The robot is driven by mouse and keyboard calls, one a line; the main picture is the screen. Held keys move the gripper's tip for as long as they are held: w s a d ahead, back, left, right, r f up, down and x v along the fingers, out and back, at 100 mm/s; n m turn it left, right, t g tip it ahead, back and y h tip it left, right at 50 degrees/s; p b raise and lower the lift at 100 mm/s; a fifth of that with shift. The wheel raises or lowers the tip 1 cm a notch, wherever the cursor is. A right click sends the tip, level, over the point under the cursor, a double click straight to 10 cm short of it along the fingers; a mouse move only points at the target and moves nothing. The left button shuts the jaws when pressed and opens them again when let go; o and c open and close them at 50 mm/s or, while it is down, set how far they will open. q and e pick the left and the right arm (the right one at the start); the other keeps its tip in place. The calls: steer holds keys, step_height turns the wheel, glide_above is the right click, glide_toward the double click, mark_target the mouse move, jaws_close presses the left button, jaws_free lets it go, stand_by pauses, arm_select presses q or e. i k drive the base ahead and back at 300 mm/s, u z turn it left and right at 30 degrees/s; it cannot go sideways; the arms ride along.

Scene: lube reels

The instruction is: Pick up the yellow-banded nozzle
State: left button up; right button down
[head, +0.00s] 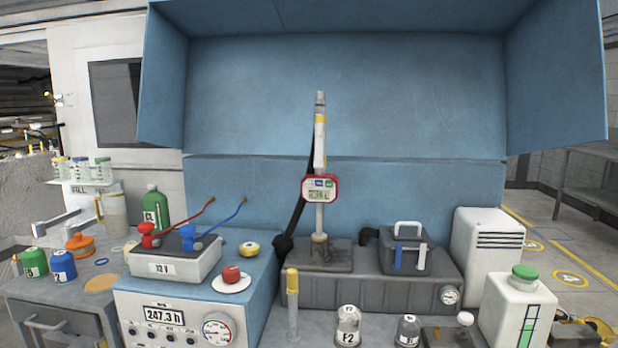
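The yellow-banded nozzle (320,145) stands upright at the centre of the head view, in front of the blue back panel. It has a grey tip, a yellow band near the top and a pale shaft. A red-rimmed meter with a small display (320,189) sits partway down it. Its lower end meets a grey stand (319,256), and a black hose (297,215) runs down beside it on the left. Neither of my grippers shows in this view.
A yellow-capped clear tube (292,305) stands in front of the stand. A 12 V battery (170,263) with red and blue clamps is left; a caddy (405,256) and white canister (515,312) are right. The blue hood (345,95) surrounds the nozzle's back; air before it looks clear.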

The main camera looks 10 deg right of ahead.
mark_target(319, 194)
steer(key=i, duration=1)
steer(key=z, duration=0.45)
